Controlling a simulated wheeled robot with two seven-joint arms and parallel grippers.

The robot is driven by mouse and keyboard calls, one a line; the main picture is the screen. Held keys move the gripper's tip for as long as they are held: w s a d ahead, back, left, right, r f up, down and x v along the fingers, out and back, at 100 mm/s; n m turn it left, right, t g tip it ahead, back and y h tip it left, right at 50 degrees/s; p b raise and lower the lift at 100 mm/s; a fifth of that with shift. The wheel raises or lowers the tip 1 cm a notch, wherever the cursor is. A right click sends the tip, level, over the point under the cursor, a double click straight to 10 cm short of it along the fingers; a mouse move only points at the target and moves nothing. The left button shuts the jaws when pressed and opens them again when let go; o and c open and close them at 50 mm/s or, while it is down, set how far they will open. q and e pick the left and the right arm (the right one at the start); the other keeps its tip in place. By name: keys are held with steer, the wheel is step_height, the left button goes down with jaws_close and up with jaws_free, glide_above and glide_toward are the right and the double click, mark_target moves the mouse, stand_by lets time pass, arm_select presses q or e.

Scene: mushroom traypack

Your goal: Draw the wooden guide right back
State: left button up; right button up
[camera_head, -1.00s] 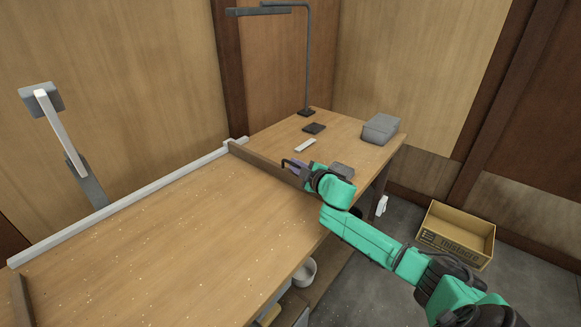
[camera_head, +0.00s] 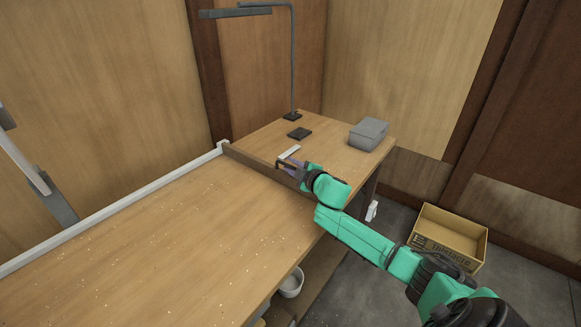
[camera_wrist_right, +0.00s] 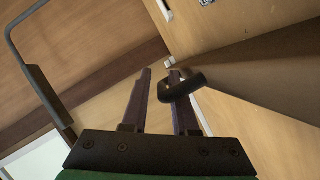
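The wooden guide (camera_head: 245,157) is a long dark brown bar. It lies across the table from the pale rail at the back toward the front edge. In the right wrist view the guide (camera_wrist_right: 240,75) runs along the right side, with a black loop handle (camera_wrist_right: 186,84) beside it. My right gripper (camera_head: 289,164) is at the guide's nearer part, and its arm hides the guide's front end. In the wrist view the right gripper (camera_wrist_right: 160,76) has its fingers apart. The loop overlaps the right finger; a firm hold does not show. My left gripper is not in view.
The table (camera_head: 180,230) carries scattered pale crumbs left of the guide. Beyond it lie a white strip (camera_head: 289,152), a black pad (camera_head: 300,133), a grey box (camera_head: 368,134) and a lamp (camera_head: 293,60). A cardboard box (camera_head: 450,235) stands on the floor at right.

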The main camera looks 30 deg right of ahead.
steer(key=shift+s+a, duration=0.1)
steer(key=shift+s, duration=0.35)
steer(key=p+v, duration=0.1)
steer(key=v, duration=1.2)
steer(key=shift+s, duration=0.3)
